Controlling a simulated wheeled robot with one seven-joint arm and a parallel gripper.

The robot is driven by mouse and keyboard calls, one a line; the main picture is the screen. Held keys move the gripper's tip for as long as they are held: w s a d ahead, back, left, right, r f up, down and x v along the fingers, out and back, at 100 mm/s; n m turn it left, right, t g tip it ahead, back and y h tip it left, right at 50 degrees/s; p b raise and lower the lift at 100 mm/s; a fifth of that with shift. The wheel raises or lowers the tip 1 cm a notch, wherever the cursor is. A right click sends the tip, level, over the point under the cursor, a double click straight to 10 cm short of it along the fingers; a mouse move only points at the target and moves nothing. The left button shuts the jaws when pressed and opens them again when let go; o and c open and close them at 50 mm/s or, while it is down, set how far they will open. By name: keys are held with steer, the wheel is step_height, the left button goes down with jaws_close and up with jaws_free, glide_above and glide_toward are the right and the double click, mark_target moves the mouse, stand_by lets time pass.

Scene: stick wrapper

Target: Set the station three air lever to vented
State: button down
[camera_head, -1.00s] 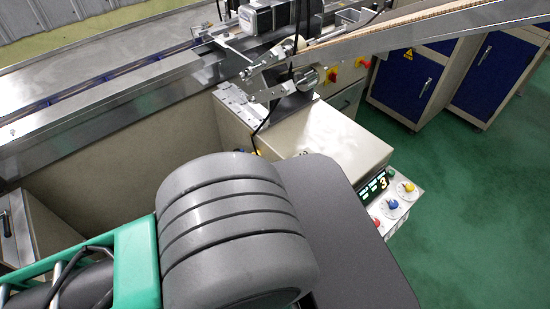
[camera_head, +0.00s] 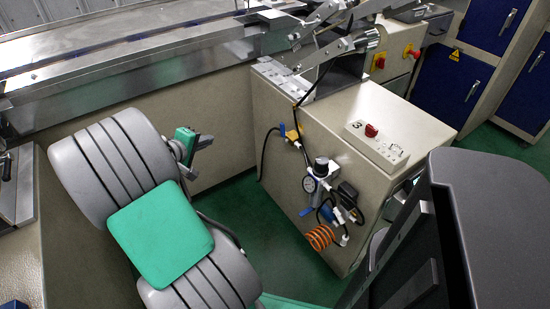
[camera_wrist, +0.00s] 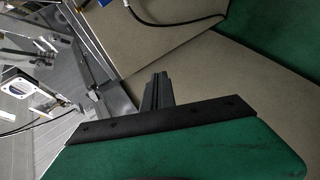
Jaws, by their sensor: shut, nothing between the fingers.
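The station cabinet (camera_head: 325,120) carries a box marked 3 (camera_head: 377,147) with a red knob on top. On its side face is an air unit with a round gauge (camera_head: 309,184). In the wrist view my closed fingers (camera_wrist: 157,90) show; neither lever can be made out clearly there.
An orange coiled hose (camera_head: 320,237) and black tubes hang at the air unit. A steel conveyor (camera_head: 130,65) runs along the back left. Blue-doored cabinets (camera_head: 448,88) stand at the right. Green floor is open between my arm and the station cabinet.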

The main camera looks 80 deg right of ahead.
mark_target(283, 130)
steer(key=s+d+f+n+g+h+b, duration=0.1)
steer(key=s+d+f+g+h+b, duration=0.15)
steer(key=s+d, duration=0.55)
steer(key=s+d+f+n+g+h+b, duration=0.1)
steer(key=s+d+f+g+b, duration=0.15)
steer(key=s+d, duration=0.55)
steer(key=shift+s+a+r+t+b, duration=0.4)
steer(key=shift+s+a+b, duration=0.2)
steer(key=shift+a+b, duration=0.15)
